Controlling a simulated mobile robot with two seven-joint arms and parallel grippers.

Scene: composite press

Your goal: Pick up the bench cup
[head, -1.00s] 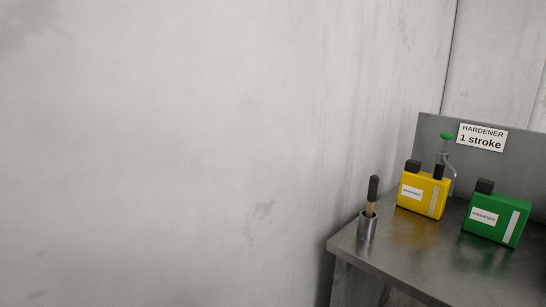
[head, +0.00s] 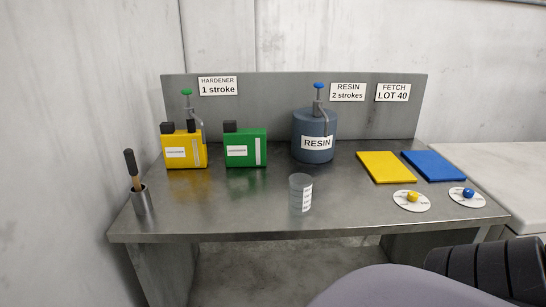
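Neither of my grippers shows in the head view. Parts of my own body show at the bottom right, in front of the bench.
A brush holder (head: 142,202) is at left. Yellow (head: 385,167) and blue (head: 433,165) pads and two dials lie at right.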

